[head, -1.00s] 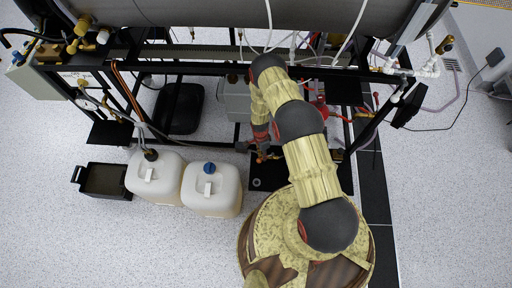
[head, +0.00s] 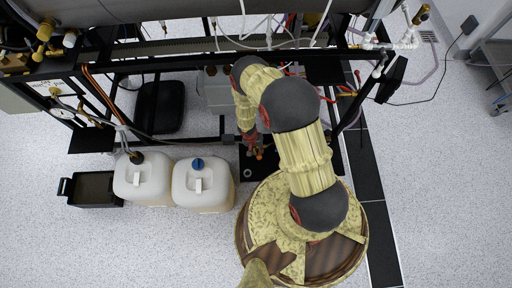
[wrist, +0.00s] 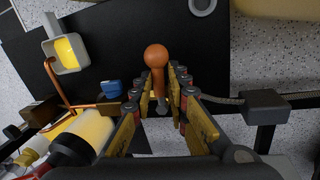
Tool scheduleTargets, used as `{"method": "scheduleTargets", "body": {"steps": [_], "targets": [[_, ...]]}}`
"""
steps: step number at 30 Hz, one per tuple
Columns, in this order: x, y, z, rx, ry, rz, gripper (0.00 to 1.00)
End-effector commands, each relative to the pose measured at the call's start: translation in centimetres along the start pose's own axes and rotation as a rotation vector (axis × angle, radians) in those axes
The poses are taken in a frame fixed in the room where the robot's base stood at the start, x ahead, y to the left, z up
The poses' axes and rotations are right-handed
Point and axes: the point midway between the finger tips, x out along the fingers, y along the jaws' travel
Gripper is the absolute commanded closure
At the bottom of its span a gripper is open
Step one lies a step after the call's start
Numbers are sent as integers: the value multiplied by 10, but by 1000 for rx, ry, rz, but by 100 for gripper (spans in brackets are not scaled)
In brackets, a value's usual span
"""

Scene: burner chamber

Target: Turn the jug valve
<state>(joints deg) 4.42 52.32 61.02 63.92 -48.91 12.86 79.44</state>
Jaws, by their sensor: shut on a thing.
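In the wrist view, an orange lever with a round knob (wrist: 156,57) stands between the fingers of my gripper (wrist: 158,88), above a black plate (wrist: 110,50). The yellow-sided fingers are shut on the lever, with the knob just beyond their tips. I take it to be the valve handle. In the head view, my gripper (head: 257,150) is low beside the black plate's upper part, and my arm hides much of it. Two white jugs stand left of it, one with a blue cap (head: 198,164) and one with a dark cap (head: 136,157).
A black tray (head: 92,203) sits left of the jugs. A black rack frame (head: 190,145) with hoses and a large grey cylinder (head: 180,8) spans the top. In the wrist view, a copper pipe (wrist: 58,88) and a blue part (wrist: 111,89) lie left of my fingers.

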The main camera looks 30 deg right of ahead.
Motion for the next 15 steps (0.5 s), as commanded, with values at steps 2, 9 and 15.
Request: {"method": "scheduleTargets", "body": {"steps": [2, 9, 15], "targets": [[0, 0, -2, -48, 14, -4, 100], [1, 6, -2, -144, 32, -3, 100], [1, 9, -2, -177, 37, -1, 100]]}}
